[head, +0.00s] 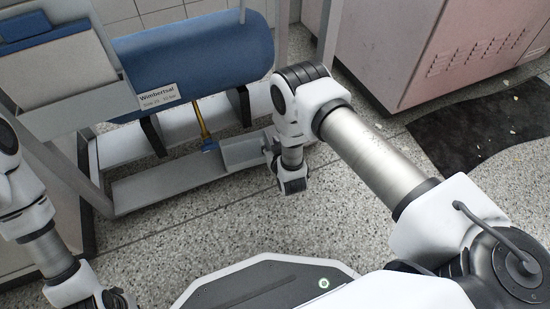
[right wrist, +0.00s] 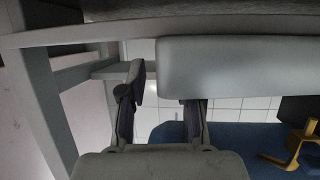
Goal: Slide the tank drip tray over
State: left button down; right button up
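The grey drip tray (head: 246,151) sits low in the frame, under the right end of the blue tank (head: 200,62). In the right wrist view the tray (right wrist: 240,65) is a pale grey slab across the upper right. My right gripper (head: 269,146) is at the tray's right end, partly hidden by its wrist. In the right wrist view its fingers (right wrist: 160,95) are apart. One finger stands left of the tray's end with a visible gap. The tray hides the other finger's tip; contact cannot be told. My left gripper (head: 118,298) is cut off at the bottom edge.
A grey lower shelf (head: 155,190) runs along the frame's base. A brass pipe (head: 201,118) hangs beneath the tank and shows yellow in the wrist view (right wrist: 292,145). A pink cabinet (head: 430,45) and a dark mat (head: 485,130) lie to the right. The speckled floor ahead is clear.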

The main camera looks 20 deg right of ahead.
pick_arm(q)
jog(key=shift+w+f, duration=0.2)
jog(key=shift+f, duration=0.4)
pick_arm(e)
jog(key=shift+x, duration=0.8)
grip_shut()
jog(key=shift+a, duration=0.1)
